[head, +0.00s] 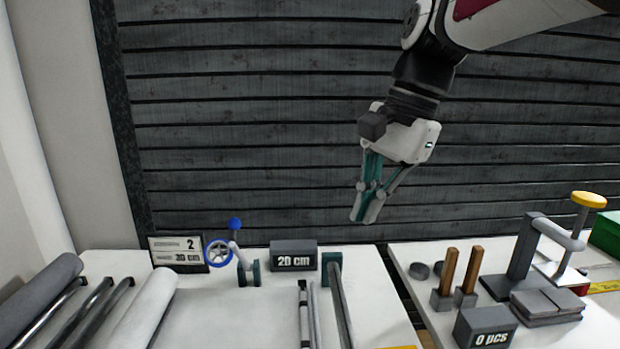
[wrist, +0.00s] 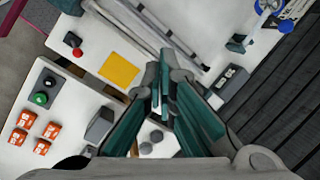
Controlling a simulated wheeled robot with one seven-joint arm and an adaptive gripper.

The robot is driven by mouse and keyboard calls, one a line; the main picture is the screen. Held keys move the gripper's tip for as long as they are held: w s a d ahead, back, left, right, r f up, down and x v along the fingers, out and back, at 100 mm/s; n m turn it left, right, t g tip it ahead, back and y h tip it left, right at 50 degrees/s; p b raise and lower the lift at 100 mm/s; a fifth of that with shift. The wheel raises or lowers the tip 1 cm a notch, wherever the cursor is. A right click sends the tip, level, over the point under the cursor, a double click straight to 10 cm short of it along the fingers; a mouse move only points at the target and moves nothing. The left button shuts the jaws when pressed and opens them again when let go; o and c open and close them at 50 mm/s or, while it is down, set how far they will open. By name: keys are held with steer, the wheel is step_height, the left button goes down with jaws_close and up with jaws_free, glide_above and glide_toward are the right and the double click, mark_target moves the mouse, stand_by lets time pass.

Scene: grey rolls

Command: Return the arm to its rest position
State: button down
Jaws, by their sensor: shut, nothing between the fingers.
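My gripper (head: 368,206) hangs from my arm in the upper right of the head view, fingers pointing down and slightly left. It is shut and empty, in the air above and behind the gap between the two white tables. In the wrist view, the teal fingers of my gripper (wrist: 163,80) meet at their tips, with nothing between them. My arm comes in from the top right corner of the head view.
The left table holds a white roll (head: 143,312), a "20 cm" block (head: 293,256) and a blue-wheeled device (head: 222,252). The right table holds a "0 pcs" block (head: 485,328) and a yellow-knobbed press (head: 588,200). The wrist view shows a yellow square (wrist: 119,69) and orange boxes (wrist: 17,137).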

steer(key=s+d+f+n+t+h+p, duration=0.1)
steer(key=s+d+f+n, duration=0.1)
steer(key=s, duration=0.5)
steer(key=s+d+f+n+t+h, duration=0.1)
steer(key=s+d+f+n, duration=0.1)
steer(key=s+d+n, duration=0.2)
steer(key=s+d+f+n+t+h+p, duration=0.1)
steer(key=s+d+f+n, duration=0.2)
steer(key=s, duration=0.7)
steer(key=shift+d+t+p, duration=0.3)
steer(key=shift+d, duration=0.65)
